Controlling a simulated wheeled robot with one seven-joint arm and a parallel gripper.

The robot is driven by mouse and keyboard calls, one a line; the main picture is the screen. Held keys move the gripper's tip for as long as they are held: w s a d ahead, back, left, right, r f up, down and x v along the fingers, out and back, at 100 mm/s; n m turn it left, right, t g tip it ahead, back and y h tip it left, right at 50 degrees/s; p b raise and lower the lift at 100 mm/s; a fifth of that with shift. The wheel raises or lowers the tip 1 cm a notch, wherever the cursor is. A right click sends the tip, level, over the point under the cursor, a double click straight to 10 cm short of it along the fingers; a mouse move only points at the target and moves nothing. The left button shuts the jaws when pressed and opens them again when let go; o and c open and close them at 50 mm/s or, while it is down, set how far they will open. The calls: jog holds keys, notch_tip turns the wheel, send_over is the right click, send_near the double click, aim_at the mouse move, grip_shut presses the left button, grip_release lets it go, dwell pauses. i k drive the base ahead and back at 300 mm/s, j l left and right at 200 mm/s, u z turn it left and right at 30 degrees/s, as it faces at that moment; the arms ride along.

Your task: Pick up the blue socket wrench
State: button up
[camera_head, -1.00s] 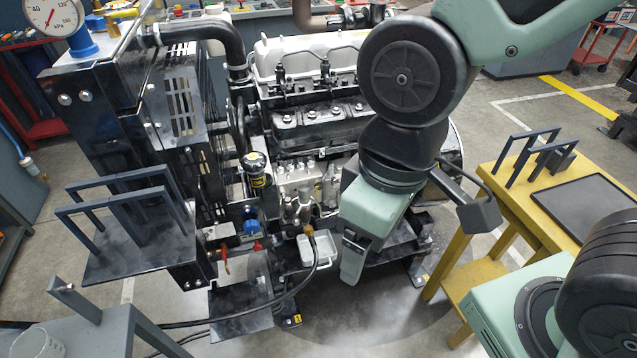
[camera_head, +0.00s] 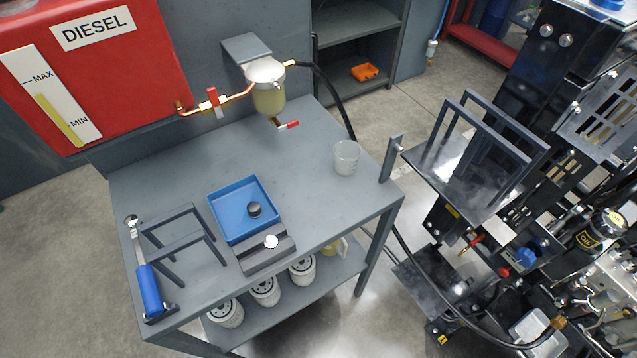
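The blue socket wrench (camera_head: 149,284) lies at the left front corner of the grey table (camera_head: 310,150). Its blue handle points to the table's front edge, and its metal head lies farther back. It rests on or beside a small dark holder at its handle end. A dark rack of bars stands just right of it. My gripper is not in view now, so its distance to the wrench and its state cannot be seen.
A blue tray (camera_head: 243,186), a dark block (camera_head: 265,250) and a clear cup (camera_head: 346,157) stand on the table. A red diesel tank (camera_head: 100,70) and a fuel filter (camera_head: 267,88) are behind. White filters (camera_head: 264,291) sit on the lower shelf. The engine (camera_head: 590,250) is at right.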

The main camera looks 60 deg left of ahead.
aim_at(153, 305)
jog(key=u, duration=3)
jog(key=i+j+z, duration=0.35)
jog(key=j+z, duration=0.15)
jog(key=j, duration=0.25)
jog(key=k+z, duration=0.1)
jog(key=k, duration=0.4)
